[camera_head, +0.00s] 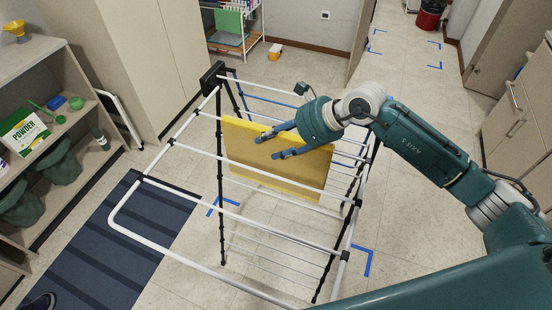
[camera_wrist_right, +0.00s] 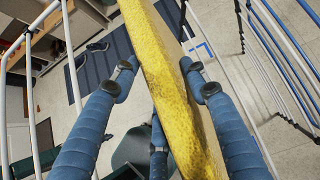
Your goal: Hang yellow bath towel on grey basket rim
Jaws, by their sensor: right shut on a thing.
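The yellow bath towel (camera_head: 275,163) hangs as a flat folded panel among the white rails of the drying rack (camera_head: 225,217). I cannot tell whether it still rests on a rail. My right gripper (camera_head: 270,147) is at the towel's top edge, with its blue fingers shut on it. In the right wrist view the towel (camera_wrist_right: 172,80) runs between the fingers of the right gripper (camera_wrist_right: 160,68), its thick edge towards the camera. I do not see a grey basket clearly in either view. My left gripper is not in view.
A shelf unit (camera_head: 62,75) with a powder box (camera_head: 22,131) and dark green items stands at the left. A striped blue mat (camera_head: 118,245) lies beside the rack. A small rack with a green cloth (camera_head: 229,24) and a red bin (camera_head: 430,17) stand at the back.

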